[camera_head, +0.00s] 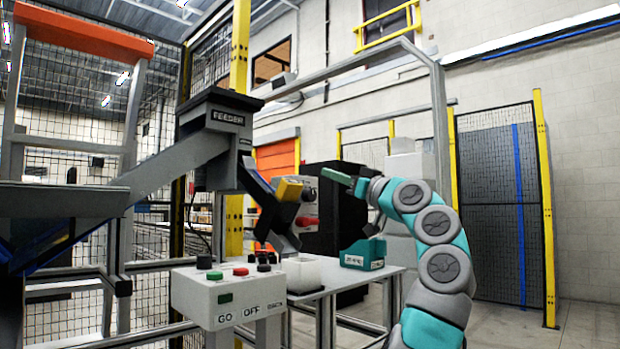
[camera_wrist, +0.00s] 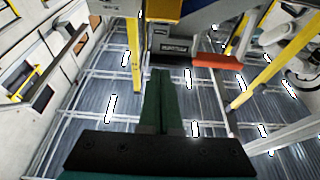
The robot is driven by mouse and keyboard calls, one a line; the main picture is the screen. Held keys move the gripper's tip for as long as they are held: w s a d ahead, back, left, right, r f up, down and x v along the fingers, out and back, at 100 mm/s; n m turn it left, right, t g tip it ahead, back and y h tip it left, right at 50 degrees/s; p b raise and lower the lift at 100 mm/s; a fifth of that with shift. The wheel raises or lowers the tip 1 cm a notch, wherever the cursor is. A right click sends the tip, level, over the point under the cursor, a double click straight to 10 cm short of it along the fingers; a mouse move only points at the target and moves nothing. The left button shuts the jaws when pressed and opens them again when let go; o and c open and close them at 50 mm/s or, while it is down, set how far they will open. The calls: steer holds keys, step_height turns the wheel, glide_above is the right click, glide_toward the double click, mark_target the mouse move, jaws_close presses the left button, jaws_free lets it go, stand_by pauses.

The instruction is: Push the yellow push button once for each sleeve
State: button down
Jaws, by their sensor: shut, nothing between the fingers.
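A yellow push button (camera_head: 289,189) sticks out to the left from a grey box (camera_head: 311,190) below and right of the feeder, in the head view. A red knob (camera_head: 307,221) is below it. My gripper (camera_head: 325,172) reaches in from the right with its green fingers pointing left. Its tips appear near the grey box, slightly above the yellow button; contact cannot be told. No sleeve can be clearly identified.
The feeder (camera_head: 226,120) with its sloping chute stands left of the button. A GO/OFF control box (camera_head: 222,292) is in front. An orange beam (camera_wrist: 217,62) shows in the wrist view.

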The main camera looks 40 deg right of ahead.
step_height(320, 180, up, 3)
steer(key=p, duration=0.3)
glide_above(291, 195)
steer(key=s, duration=0.5)
steer(key=shift+w+d+f+b, duration=0.15)
steer(key=shift+w+f, duration=0.15)
steer(key=shift+f, duration=0.2)
steer(key=shift+w+f+b, duration=0.15)
steer(key=shift+w+f, duration=0.15)
steer(key=shift+f, duration=0.25)
steer(key=shift+w+d+f+b, duration=0.15)
steer(key=shift+w+f, duration=0.15)
steer(key=shift+f, duration=0.2)
steer(key=shift+a, duration=0.1)
steer(key=w+f, duration=0.1)
steer(key=w+f+b, duration=0.1)
steer(key=f, duration=0.1)
steer(key=w+f+b, duration=0.1)
steer(key=shift+a+f, duration=0.1)
steer(key=shift+f, duration=0.15)
steer(key=shift+r, duration=0.1)
